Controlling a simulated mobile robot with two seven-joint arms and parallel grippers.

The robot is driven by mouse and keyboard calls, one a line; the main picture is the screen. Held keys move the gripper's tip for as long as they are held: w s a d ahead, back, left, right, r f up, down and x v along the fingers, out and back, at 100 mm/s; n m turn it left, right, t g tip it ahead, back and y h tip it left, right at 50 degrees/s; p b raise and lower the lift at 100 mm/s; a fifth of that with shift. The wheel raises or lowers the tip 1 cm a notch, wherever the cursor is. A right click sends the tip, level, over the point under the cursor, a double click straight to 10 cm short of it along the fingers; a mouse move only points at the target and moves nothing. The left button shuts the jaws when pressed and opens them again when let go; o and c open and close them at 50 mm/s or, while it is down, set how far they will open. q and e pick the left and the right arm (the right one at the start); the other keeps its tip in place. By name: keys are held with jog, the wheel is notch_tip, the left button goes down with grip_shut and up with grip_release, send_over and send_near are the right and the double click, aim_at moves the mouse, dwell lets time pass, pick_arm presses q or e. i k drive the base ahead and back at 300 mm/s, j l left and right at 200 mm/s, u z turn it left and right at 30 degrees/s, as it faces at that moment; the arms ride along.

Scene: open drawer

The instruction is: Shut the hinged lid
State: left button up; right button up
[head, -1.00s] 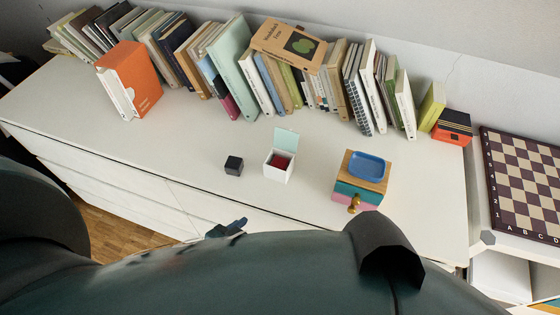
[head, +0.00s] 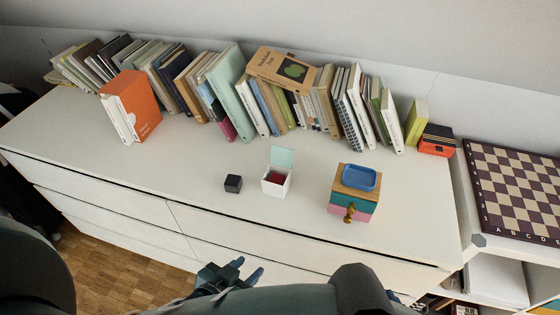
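A small white box (head: 275,187) stands on the dresser top with its pale green hinged lid (head: 282,157) raised upright at the back. Something dark red (head: 275,177) shows inside it. My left gripper (head: 247,269) is at the bottom of the view, in front of the dresser's front edge and well short of the box. Its two dark blue fingertips look apart, with nothing seen between them. My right gripper cannot be made out; dark parts of my own body cover the bottom of the view.
A black cube (head: 233,183) sits just left of the box. A small drawer chest (head: 340,203) with a blue tray (head: 360,177) on top stands to the right. A row of books (head: 230,80) lines the back. The dresser top (head: 180,190) in front is clear.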

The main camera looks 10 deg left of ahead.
aim_at(282, 156)
jog(key=k+z, duration=0.35)
jog(key=k+l+z, duration=0.1)
jog(key=z, duration=2.05)
jog(key=k+j+z, duration=0.2)
jog(key=k, duration=0.2)
jog(key=k+j+z, duration=0.2)
jog(key=k, duration=0.25)
jog(key=k+j, duration=0.25)
jog(key=k, duration=0.25)
jog(key=k+j, duration=0.25)
jog(key=k, duration=0.25)
jog(key=k+j, duration=0.15)
jog(key=j, duration=0.25)
jog(key=k+j, duration=0.15)
jog(key=j, duration=0.25)
